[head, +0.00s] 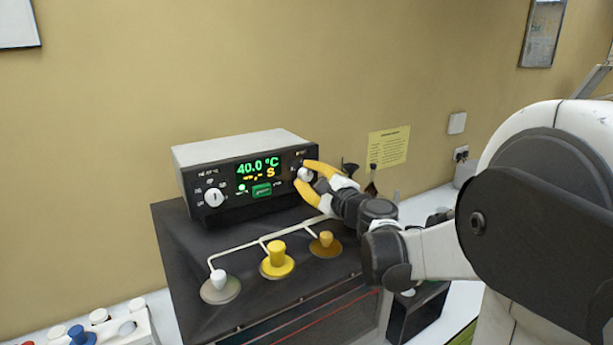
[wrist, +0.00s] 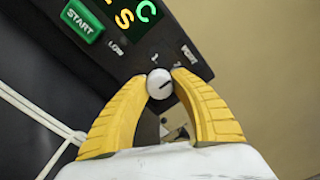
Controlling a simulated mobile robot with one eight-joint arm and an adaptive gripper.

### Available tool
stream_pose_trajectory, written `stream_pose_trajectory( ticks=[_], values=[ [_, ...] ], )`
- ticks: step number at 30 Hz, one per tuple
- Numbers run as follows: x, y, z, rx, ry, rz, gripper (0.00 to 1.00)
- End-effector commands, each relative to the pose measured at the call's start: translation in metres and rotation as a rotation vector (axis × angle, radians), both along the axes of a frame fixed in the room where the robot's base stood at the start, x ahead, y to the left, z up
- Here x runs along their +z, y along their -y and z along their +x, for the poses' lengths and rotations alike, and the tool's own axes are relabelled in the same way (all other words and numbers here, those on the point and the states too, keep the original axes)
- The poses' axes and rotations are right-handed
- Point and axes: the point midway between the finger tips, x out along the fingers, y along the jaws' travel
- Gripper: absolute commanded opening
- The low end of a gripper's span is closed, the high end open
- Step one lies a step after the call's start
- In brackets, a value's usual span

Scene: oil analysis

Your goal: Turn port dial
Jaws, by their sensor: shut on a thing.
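The port dial (head: 305,174) is a small white round knob at the right end of the black front panel of the control box (head: 245,152). In the wrist view the dial (wrist: 159,84) shows a dark pointer line, with the word PORT printed near it. My gripper (head: 304,173) has its two yellow fingers closed around the dial, one tip on each side; the fingers also show in the wrist view (wrist: 161,77). Part of the dial's scale is hidden by the fingers.
The box display (head: 257,166) reads 40.0 °C with a yellow S. A second white dial (head: 213,197) is at the panel's left, and a green START button (head: 262,191) is below the display. White, yellow (head: 277,259) and brown-orange knobs stand on the black top in front.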

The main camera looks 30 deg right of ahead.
Motion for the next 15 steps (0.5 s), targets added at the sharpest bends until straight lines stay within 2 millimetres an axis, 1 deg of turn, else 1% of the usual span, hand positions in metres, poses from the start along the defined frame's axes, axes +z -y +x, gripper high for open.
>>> stream_pose_trajectory(
  ticks=[1, 3, 11, 15],
  values=[
    [0.0003, 0.0005, 0.0003, -0.001, 0.0, 0.0, 0.35],
    [0.0002, 0.0005, 0.0002, -0.001, 0.0, 0.001, 0.54],
    [0.0001, 0.0002, 0.0, 0.0, 0.0, 0.001, 0.54],
    [0.0003, 0.0012, -0.0079, -0.001, 0.0, 0.001, 0.54]
  ],
)
